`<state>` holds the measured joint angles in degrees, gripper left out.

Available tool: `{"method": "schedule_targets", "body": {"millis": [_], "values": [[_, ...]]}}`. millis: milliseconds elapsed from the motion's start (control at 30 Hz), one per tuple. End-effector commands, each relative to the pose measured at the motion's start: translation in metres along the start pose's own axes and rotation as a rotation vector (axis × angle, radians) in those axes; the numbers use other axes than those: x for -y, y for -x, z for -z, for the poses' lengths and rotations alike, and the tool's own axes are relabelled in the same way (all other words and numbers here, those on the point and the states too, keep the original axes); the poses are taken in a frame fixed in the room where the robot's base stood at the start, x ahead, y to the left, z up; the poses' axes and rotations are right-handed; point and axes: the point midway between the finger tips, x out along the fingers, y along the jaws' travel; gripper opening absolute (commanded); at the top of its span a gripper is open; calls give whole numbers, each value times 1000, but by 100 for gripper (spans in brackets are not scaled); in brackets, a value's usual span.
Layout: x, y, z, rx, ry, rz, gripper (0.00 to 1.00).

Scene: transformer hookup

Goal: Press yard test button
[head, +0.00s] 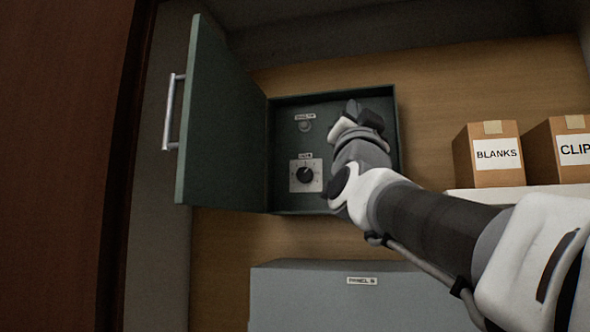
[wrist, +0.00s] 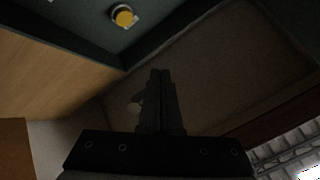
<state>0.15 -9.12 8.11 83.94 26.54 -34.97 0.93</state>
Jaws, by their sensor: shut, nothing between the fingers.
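A dark green wall box (head: 331,211) stands open in the head view. On its back panel a round grey button (head: 305,126) sits under a small label that I cannot read surely. In the wrist view a round yellow button (wrist: 124,16) shows at the top edge. I cannot tell whether it is the same button or one hidden behind my arm in the head view. My gripper (head: 352,106) is at the right part of the box opening. In the wrist view its fingers (wrist: 160,73) are shut together and empty, apart from the yellow button.
The box door (head: 228,120) with a bar handle (head: 172,112) is swung open to the left. A dial (head: 306,175) is below the grey button. A grey panel box (head: 345,300) is underneath. Cartons marked BLANKS (head: 490,165) and CLIP (head: 560,165) stand on a shelf at right.

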Motion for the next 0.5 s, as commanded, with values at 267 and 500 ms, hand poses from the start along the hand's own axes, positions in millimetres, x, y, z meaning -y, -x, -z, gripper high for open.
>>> {"method": "schedule_targets", "body": {"millis": [267, 500], "values": [[-18, -28, -18, 2, 2, -2, 0], [-34, -48, -34, 1, 1, -1, 0]]}}
